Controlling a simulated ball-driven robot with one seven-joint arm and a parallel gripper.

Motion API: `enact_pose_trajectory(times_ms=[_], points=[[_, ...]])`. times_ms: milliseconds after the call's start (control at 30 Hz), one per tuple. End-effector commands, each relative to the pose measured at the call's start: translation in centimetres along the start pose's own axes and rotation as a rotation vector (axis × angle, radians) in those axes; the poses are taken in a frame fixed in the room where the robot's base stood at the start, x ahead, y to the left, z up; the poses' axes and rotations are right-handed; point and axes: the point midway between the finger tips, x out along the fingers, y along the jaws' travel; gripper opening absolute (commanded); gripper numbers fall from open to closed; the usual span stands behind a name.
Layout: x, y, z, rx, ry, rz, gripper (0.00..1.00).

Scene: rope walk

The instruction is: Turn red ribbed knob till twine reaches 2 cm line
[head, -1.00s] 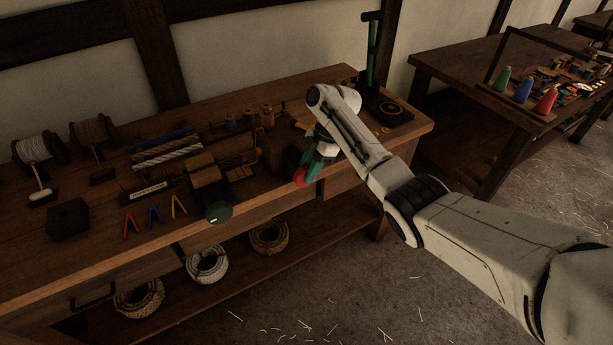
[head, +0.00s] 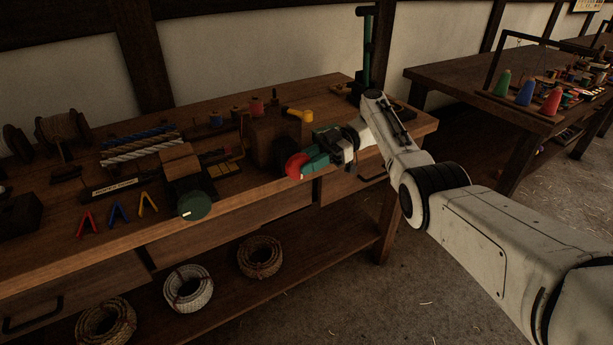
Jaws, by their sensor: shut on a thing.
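The red ribbed knob (head: 295,166) is on the front side of a dark wooden block (head: 263,143) near the bench's front edge. My gripper (head: 303,164), with teal fingers, reaches in from the right and is shut on the knob. The fingers cover the knob's right part. The ribs are too small to make out. I cannot make out the twine or the 2 cm line in this view.
A green disc (head: 194,206) on another wooden device sits left of the knob. Coloured clips (head: 118,213) lie farther left. A yellow-headed thing (head: 298,115) is behind the gripper, and a green post (head: 367,50) stands at the back right. Rope coils (head: 260,256) lie on the shelf below.

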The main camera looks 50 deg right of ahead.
Motion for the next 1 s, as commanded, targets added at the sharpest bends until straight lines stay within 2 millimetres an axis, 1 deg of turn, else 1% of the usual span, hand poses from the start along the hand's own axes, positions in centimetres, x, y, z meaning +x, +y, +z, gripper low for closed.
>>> enact_pose_trajectory(times_ms=[33,200,433,700,1000], points=[[-0.04,0.03,0.91,0.000,0.030,0.004,0.00],[0.03,-0.01,1.13,-0.001,0.129,0.004,0.00],[0.02,-0.03,1.10,0.000,0.221,0.004,0.00],[-0.03,-0.04,0.90,0.002,0.270,0.005,0.00],[-0.07,-0.05,0.81,0.004,0.276,0.005,0.00]])
